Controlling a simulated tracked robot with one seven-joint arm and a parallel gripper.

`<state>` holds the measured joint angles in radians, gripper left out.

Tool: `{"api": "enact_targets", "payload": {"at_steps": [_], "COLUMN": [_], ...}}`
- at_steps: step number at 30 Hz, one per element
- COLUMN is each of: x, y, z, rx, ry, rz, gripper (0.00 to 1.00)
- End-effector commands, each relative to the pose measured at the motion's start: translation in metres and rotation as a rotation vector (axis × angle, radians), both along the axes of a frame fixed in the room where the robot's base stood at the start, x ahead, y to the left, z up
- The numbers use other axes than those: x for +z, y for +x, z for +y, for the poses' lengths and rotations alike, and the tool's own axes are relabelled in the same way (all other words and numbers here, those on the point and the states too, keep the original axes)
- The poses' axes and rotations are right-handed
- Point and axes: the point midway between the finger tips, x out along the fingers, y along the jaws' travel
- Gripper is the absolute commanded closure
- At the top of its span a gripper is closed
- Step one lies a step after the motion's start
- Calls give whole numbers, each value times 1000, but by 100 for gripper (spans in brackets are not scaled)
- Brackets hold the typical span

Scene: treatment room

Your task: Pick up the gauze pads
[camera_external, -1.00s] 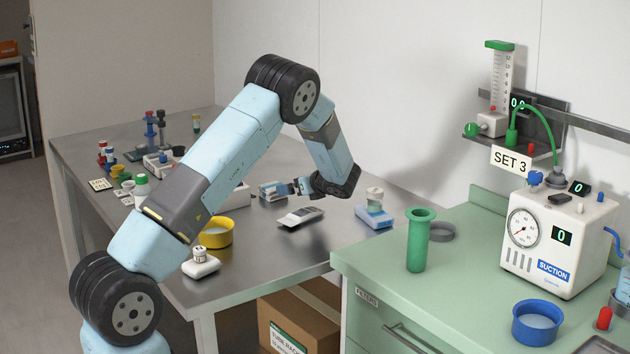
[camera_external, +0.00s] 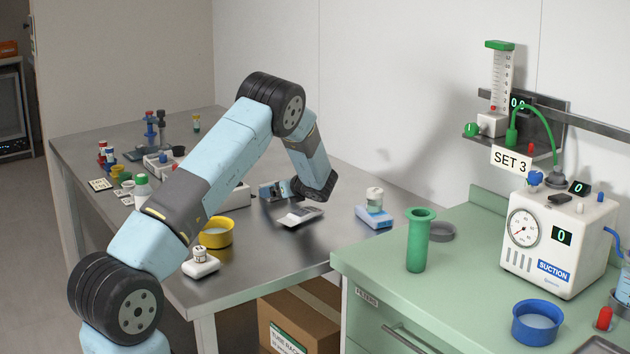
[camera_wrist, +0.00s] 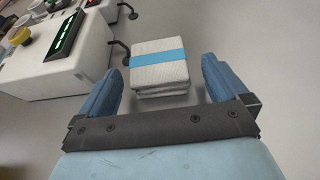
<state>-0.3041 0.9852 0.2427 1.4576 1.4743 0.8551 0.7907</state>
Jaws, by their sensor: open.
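The gauze pads (camera_wrist: 160,74) are a stack of white squares with a blue band across the top. In the wrist view they lie on the steel table, between the two blue fingers of my gripper (camera_wrist: 163,66). The gripper is open, with a gap visible between the pads and each finger. In the external view my gripper (camera_external: 273,190) is low over the far part of the table and mostly hides the pads. I cannot tell how far the fingertips are above the table.
A white device with a green display (camera_wrist: 68,48) stands close left of the pads in the wrist view. A grey-and-white item (camera_external: 299,215) lies in front of my gripper. A blue-and-white pack (camera_external: 374,216) with a jar stands right, and a yellow bowl (camera_external: 216,239) nearer.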

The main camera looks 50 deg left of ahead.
Motion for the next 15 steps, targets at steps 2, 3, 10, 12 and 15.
{"api": "enact_targets", "payload": {"at_steps": [2,3,10,12,15], "x": [-4,-6,-15,-15,-15], "y": [-2,-3,-2,-2,-2], "z": [11,16,37,38,38], "rx": [2,2,0,-1,-1], "ry": [-1,-1,-1,0,0], "rz": [0,1,0,0,0], "gripper": [0,0,0,0,0]}}
